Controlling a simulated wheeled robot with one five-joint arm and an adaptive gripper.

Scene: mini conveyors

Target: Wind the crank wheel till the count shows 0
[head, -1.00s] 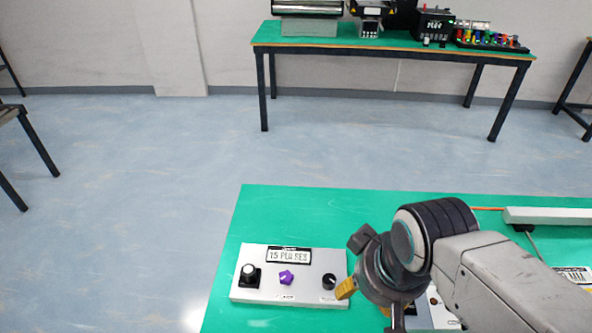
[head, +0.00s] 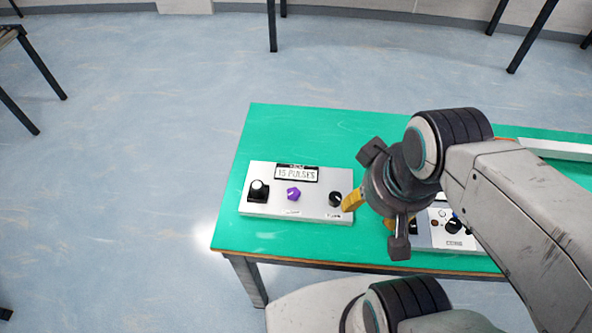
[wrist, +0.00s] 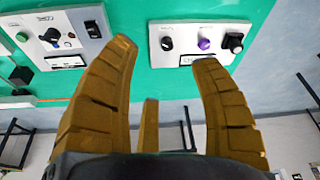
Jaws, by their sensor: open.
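A white control box (head: 310,212) lies near the left end of the green table, and its display (head: 297,174) reads 15 PULSES. It carries a large black knob with a pale top (head: 258,190) at left, a purple lobed knob (head: 293,194) in the middle and a small black knob (head: 335,199) at right. I cannot tell surely which is the crank wheel. My gripper (head: 371,211) hangs by the box's right end, its yellow fingers partly hidden. In the wrist view my gripper (wrist: 165,54) is open and empty, with the box (wrist: 190,27) beyond its fingertips, apart from them.
A second control box (head: 450,238) with knobs stands to the right, partly behind my arm; it also shows in the wrist view (wrist: 70,22). A white bar (head: 555,149) lies at the far right. The green table top (head: 300,130) behind the first box is clear.

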